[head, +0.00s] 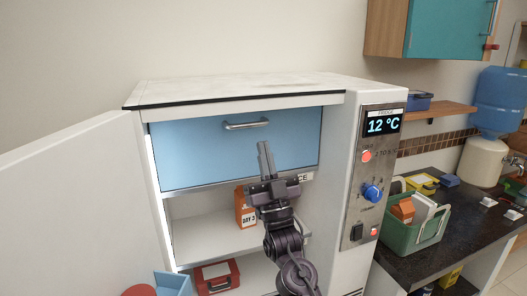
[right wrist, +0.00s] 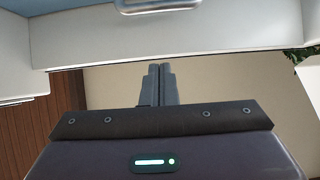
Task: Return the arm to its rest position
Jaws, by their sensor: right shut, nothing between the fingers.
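My right gripper (head: 265,160) is in front of the open fridge, its fingers pointing up before the blue drawer front (head: 190,150). Its two fingers are together with nothing between them; they also show closed in the right wrist view (right wrist: 161,84). The gripper is below the drawer's metal handle (head: 246,125) and apart from it. The blue drawer looks shut. My left gripper is not in view.
The white fridge door (head: 75,180) stands open at the left. An orange carton (head: 243,208) stands on the shelf, with a red box (head: 216,277) below. The control panel (head: 375,170) reads 12 °C. A green crate (head: 418,230) sits on the dark counter at right.

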